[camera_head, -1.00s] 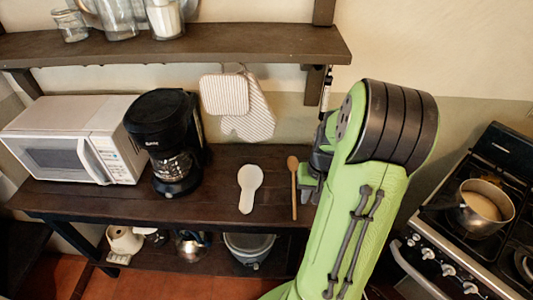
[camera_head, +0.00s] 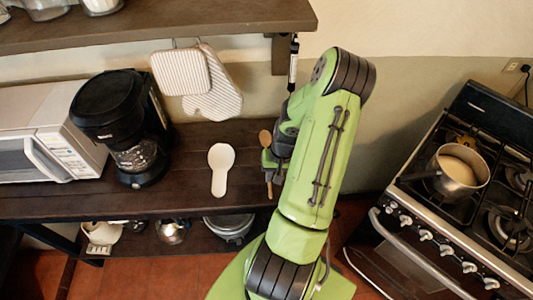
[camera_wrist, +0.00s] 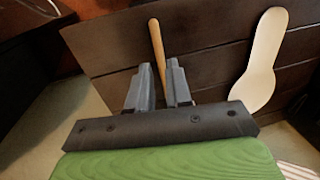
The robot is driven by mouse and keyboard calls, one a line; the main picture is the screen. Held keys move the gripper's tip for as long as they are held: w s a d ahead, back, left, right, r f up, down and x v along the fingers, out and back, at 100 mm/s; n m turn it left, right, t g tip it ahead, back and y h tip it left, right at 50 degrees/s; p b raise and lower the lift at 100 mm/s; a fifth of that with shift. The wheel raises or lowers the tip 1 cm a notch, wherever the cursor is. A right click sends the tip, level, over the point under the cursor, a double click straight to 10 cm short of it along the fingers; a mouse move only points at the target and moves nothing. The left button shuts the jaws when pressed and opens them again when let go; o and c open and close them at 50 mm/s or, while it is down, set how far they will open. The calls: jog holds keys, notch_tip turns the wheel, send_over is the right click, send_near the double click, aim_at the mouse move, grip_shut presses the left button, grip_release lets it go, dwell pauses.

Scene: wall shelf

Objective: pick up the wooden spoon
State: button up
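The wooden spoon (camera_head: 265,138) lies on the dark wooden table near its right end, its head toward the wall. My gripper (camera_head: 270,162) is over it and covers its middle in the head view. In the wrist view, my gripper's two grey fingers (camera_wrist: 158,70) are apart, and the spoon's handle (camera_wrist: 157,45) runs up between them. The spoon's head is hidden behind the gripper there. I cannot tell whether the fingers touch the handle.
A white spoon rest (camera_head: 220,168) lies left of the spoon. A black coffee maker (camera_head: 125,125) and a white microwave (camera_head: 45,140) stand further left. Striped oven mitts (camera_head: 205,85) hang from the shelf (camera_head: 170,25) above. A stove with a pot (camera_head: 460,170) is on the right.

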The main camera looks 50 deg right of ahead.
aim_at(270, 186)
jog(key=f, duration=0.4)
jog(key=shift+w+a, duration=0.15)
jog(key=shift+a, duration=0.1)
jog(key=shift+f, duration=0.1)
grip_shut()
